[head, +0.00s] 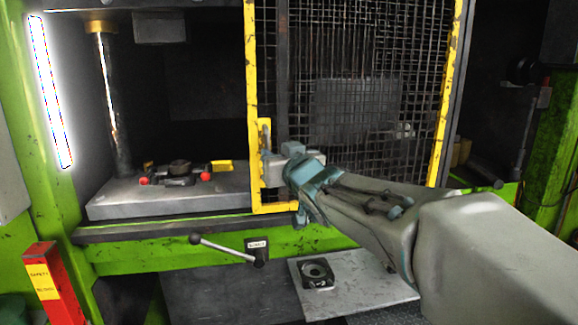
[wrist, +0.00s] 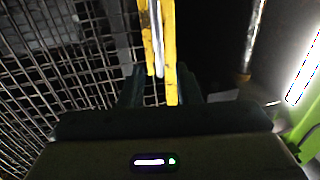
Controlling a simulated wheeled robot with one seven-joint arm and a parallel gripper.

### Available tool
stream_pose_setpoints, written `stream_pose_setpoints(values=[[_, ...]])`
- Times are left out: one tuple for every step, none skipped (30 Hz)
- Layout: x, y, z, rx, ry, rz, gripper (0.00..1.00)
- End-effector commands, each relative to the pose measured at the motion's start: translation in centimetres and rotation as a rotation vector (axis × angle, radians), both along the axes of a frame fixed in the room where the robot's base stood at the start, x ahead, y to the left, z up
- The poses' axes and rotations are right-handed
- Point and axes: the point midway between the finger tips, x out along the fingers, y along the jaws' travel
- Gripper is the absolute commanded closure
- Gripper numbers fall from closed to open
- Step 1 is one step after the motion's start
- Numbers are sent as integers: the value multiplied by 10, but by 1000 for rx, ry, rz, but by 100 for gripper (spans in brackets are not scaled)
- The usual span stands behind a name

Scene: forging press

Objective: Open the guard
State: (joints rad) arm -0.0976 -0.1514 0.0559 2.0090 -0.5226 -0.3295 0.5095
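The guard is a wire-mesh panel in a yellow frame (head: 252,75). It covers the right part of the press opening, and the left part is uncovered. A slim upright handle (head: 266,134) sits on the frame's left edge. My gripper (head: 270,165) is at the lower end of this handle. In the wrist view, its two dark fingers (wrist: 160,88) are apart, one on each side of the yellow frame edge and the pale handle bar (wrist: 157,40). Gaps show between the fingers and the bar. The exact contact at the fingertips is hidden.
Inside the uncovered part, a die with red-tipped parts (head: 180,172) lies on the grey press bed (head: 120,200). A ball-ended lever (head: 225,248) sticks out below the bed. A dark block (head: 317,274) rests on a grey plate (head: 350,290). A red post (head: 52,285) stands at lower left.

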Motion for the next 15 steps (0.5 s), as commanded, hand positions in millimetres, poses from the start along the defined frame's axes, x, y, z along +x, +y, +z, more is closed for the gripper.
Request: stream_pose_setpoints(values=[[-10,-3,0,-1,-3,1,70],[-15,-4,1,-1,-3,1,70],[-21,-6,1,0,-3,1,70],[-26,-8,1,0,-2,1,70],[-30,-9,1,-1,-3,1,70],[-35,-11,1,0,-2,0,70],[-39,-12,0,1,-2,1,70],[-43,-13,1,1,-2,1,70],[-47,-14,1,0,-2,1,70],[-49,-15,0,-1,-1,1,70],[-51,-17,0,-1,-1,0,70],[-54,-18,0,0,-1,0,70],[-55,-18,0,0,-1,0,70],[-57,-19,0,0,-1,0,70],[-58,-19,0,0,0,0,70]])
